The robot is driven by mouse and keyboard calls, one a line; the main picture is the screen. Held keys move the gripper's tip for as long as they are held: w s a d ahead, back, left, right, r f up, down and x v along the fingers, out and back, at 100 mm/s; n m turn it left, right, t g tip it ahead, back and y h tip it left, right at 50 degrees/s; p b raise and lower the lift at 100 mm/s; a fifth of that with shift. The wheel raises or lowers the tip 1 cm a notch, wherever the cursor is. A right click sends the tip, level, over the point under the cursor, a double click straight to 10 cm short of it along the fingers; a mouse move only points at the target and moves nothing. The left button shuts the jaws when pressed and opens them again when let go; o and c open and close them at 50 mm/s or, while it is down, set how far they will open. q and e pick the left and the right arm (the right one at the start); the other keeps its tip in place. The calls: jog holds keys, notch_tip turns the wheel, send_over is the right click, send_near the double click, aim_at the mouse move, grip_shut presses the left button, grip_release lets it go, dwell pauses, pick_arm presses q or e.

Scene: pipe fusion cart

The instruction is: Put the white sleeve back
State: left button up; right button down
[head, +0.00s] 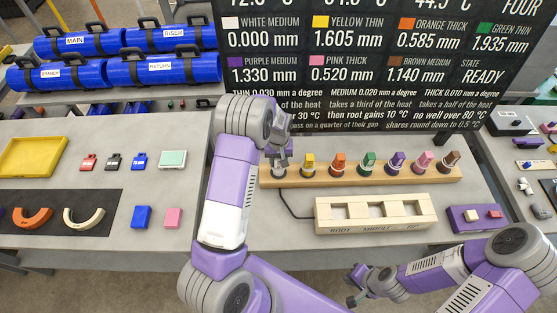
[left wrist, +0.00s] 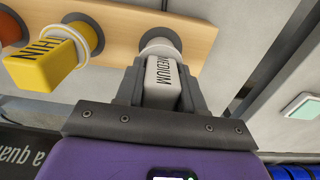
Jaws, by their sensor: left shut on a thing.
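The white sleeve (left wrist: 160,82), marked MEDIUM, is between the fingers of my left gripper (left wrist: 158,92), which is shut on it. In the left wrist view its far end meets a grey ring at the end of the wooden rack (left wrist: 120,15); whether it is fully seated I cannot tell. In the head view my left gripper (head: 278,157) is over the left end of the rack (head: 330,181), and the sleeve is mostly hidden there. My right gripper (head: 356,286) is low at the front, away from the rack; its finger gap is unclear.
The yellow sleeve (head: 308,161) stands close beside the white one, with several other coloured sleeves further right. A wooden block with square openings (head: 375,225) lies in front, with a cable running to it. A dark readout board (head: 370,60) stands behind the rack.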

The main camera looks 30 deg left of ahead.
pick_arm(q)
jog(key=shift+f, duration=0.2)
jog(key=o, duration=1.2)
jog(key=shift+r, duration=0.1)
jog(key=shift+r, duration=0.1)
jog(key=shift+r, duration=0.35)
notch_tip(320, 180, up, 12)
jog(key=shift+f, duration=0.25)
jog(key=shift+s+f, duration=0.1)
